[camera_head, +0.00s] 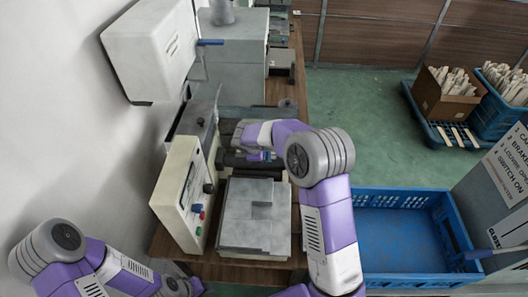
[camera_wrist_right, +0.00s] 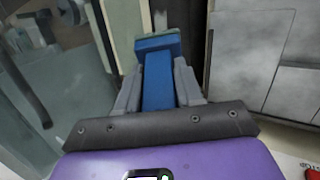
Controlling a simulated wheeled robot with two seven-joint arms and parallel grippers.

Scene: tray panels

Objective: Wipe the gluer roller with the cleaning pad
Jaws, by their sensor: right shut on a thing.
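The blue cleaning pad (camera_wrist_right: 158,43) shows in the right wrist view, on a blue handle between the fingers of my right gripper (camera_wrist_right: 157,88). The gripper is shut on this handle. In the head view my right arm reaches over the machine, and a bit of blue pad (camera_head: 258,156) shows below the wrist. The dark roller area (camera_head: 236,161) of the gluer lies there, partly hidden by my arm. I cannot tell whether the pad touches the roller. My left arm is at the lower left; its gripper cannot be made out.
A control box (camera_head: 184,195) with coloured buttons stands left of a grey panelled block (camera_head: 254,214). A white housing (camera_head: 152,48) overhangs the upper left. A blue crate (camera_head: 405,279) lies at the right. A cardboard box (camera_head: 446,98) of wooden pieces is farther back. Green floor is free between.

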